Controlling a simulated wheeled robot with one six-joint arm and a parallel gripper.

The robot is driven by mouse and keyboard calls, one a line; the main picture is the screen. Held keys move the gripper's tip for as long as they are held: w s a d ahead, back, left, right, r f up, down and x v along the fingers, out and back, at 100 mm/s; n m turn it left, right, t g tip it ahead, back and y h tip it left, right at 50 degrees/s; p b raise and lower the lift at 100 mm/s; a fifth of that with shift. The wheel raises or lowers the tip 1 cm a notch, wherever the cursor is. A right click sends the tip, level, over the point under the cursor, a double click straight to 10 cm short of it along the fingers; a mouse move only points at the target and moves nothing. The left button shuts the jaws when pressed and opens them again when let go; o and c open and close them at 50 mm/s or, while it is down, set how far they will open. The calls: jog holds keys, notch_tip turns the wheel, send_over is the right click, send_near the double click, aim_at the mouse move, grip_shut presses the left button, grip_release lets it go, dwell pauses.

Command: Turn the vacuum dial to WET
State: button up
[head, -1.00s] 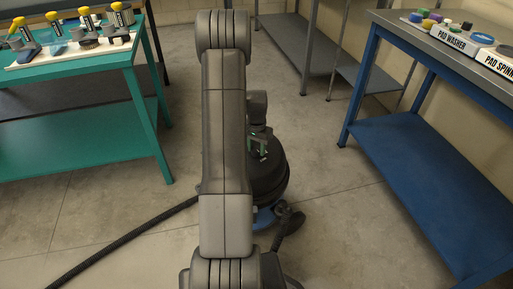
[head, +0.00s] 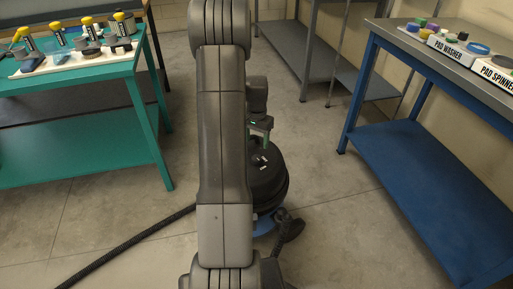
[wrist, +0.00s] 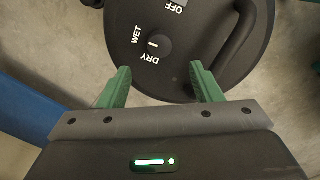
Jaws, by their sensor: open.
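The vacuum (head: 270,190) is a black drum with a blue base, standing on the floor partly behind my arm in the head view. In the wrist view, its black lid (wrist: 225,45) shows a round dial (wrist: 159,50) with a short white mark. The mark lies level, toward the dial's left side, between the labels WET (wrist: 137,34) and DRY (wrist: 150,58). OFF (wrist: 180,7) is at the upper right. My gripper (wrist: 160,72) is open and empty, its green fingers apart below the dial in the picture. In the head view my gripper (head: 260,130) is above the lid.
A black hose (head: 125,245) runs along the floor to the left. A teal bench (head: 80,160) with yellow-topped tools stands left. A blue bench (head: 430,180) with PAD WASHER and PAD SPINNER boxes stands right. A grey shelf (head: 340,75) is behind. Floor between them is open.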

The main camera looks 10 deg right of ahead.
notch_tip(320, 180, up, 5)
send_over(256, 157)
jog(key=shift+s+p, duration=0.1)
jog(key=shift+p, duration=0.25)
jog(key=shift+f, duration=0.2)
notch_tip(256, 157, down, 14)
jog(key=b, duration=0.3)
jog(key=shift+r, duration=0.2)
jog(key=shift+r, duration=0.15)
